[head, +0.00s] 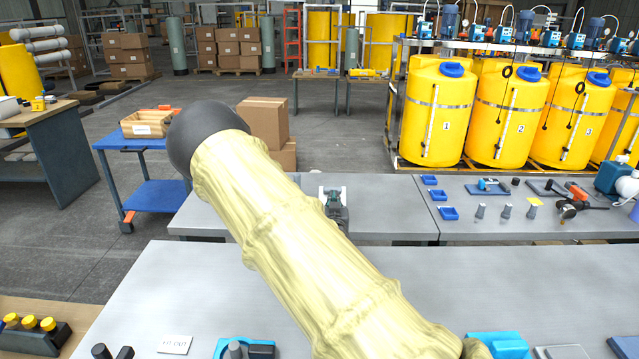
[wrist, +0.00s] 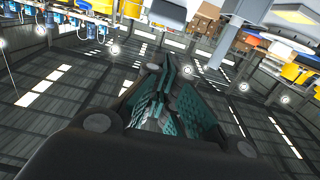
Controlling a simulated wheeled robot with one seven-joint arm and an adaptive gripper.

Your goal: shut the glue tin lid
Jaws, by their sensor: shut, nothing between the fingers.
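I cannot make out a glue tin or its lid in either view. My own arm, in a pale yellow sleeve, crosses the middle of the head view and hides part of the benches. My gripper (wrist: 163,95) shows in the wrist view with its dark, teal-padded fingers together and nothing held. It is outside or hidden in the head view. The wrist view is tilted and shows the hall's striped dark surface and lights, with no bench top near the fingers.
The near grey bench (head: 170,290) has a white card (head: 174,345) and blue items (head: 500,345) at its front edge. Behind it, a second bench carries a small vice-like device (head: 335,205) and blue trays (head: 438,195). A blue cart (head: 155,195) stands left. Yellow tanks (head: 440,110) stand back right.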

